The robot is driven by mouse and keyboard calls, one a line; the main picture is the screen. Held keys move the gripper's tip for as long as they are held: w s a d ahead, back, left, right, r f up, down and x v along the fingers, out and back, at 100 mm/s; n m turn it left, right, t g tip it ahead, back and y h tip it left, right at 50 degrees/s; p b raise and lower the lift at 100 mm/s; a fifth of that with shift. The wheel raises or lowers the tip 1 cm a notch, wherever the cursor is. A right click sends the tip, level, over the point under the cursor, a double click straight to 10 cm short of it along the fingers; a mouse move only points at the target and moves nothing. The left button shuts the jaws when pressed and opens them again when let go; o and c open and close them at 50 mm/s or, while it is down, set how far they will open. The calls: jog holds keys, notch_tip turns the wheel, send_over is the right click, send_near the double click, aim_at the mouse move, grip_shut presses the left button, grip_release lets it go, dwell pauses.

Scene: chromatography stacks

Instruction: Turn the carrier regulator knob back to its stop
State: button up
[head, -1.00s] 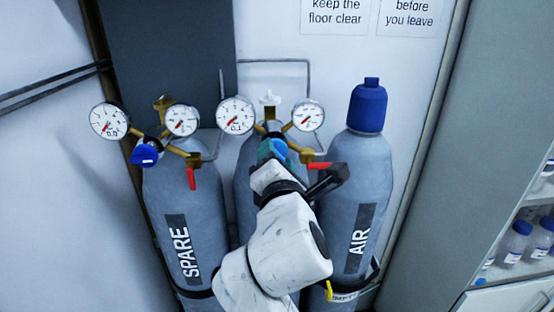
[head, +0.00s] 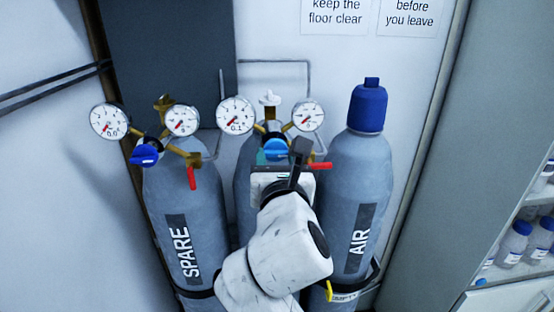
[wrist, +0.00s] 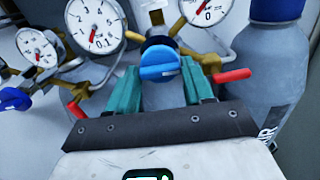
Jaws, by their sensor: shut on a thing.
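The carrier regulator knob (head: 275,147) is a blue round knob with a flat grip bar, on the middle cylinder's brass regulator. In the wrist view the knob (wrist: 160,62) faces me between the two teal fingers of my gripper (wrist: 159,70). My gripper is shut on the knob, one finger at each side. In the head view my gripper (head: 273,156) is largely hidden by my own wrist. The left gauge (head: 236,115) of this regulator reads about 0.1, and its right gauge (head: 309,115) has a low needle.
The SPARE cylinder (head: 180,210) at left has its own blue knob (head: 144,155), gauges and red lever (head: 191,178). A red lever (head: 318,165) sits close to the right of my gripper. The capped AIR cylinder (head: 357,170) stands at right, near a shelf of bottles (head: 515,240).

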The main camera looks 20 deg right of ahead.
jog(key=shift+f+n, duration=0.15)
jog(key=shift+n, duration=0.25)
jog(key=o, duration=1)
jog(key=shift+o, duration=0.2)
jog(key=shift+s, duration=0.1)
jog(key=b+v, duration=0.2)
jog(key=v, duration=0.8)
jog(key=shift+s+a, duration=0.15)
jog(key=shift+s, duration=0.15)
